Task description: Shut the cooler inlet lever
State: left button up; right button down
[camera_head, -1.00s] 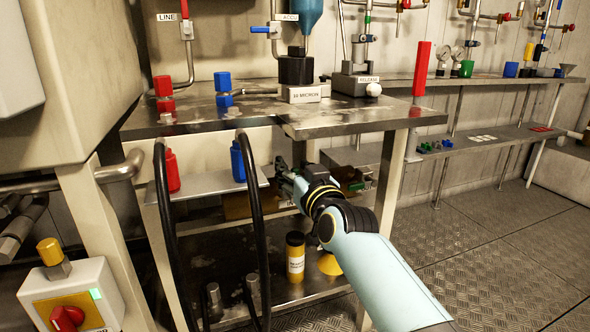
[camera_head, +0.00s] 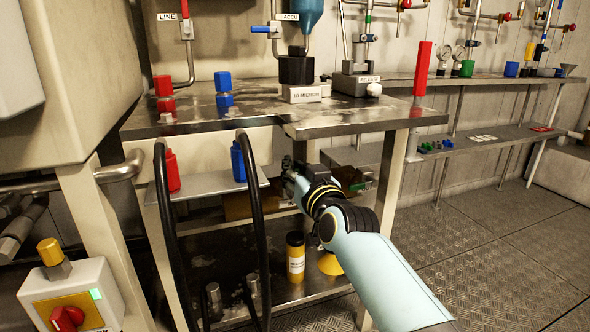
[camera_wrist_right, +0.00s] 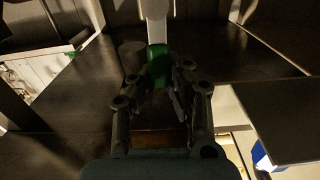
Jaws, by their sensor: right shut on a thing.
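My right gripper (camera_head: 289,178) reaches under the steel bench, in front of its underside shelf space. In the right wrist view, its fingers (camera_wrist_right: 168,76) close in around a green piece (camera_wrist_right: 157,60) with a pale bar running up from it. This looks like the lever's grip, but the picture is dark and no label for the cooler inlet is readable. In the head view the fingers and bench hide this piece. My left gripper is not in view.
The bench top (camera_head: 355,122) lies above my gripper. Two black hoses (camera_head: 254,225) hang to its left. A yellow canister (camera_head: 295,262) stands on the lower shelf.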

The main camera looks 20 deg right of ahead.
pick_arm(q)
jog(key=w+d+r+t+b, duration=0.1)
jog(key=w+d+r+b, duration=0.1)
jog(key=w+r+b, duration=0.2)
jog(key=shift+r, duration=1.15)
pick_arm(e)
jog(key=d+f+m, duration=0.6)
jog(key=f+m, duration=0.1)
jog(key=m, duration=1)
jog(key=shift+d, duration=0.2)
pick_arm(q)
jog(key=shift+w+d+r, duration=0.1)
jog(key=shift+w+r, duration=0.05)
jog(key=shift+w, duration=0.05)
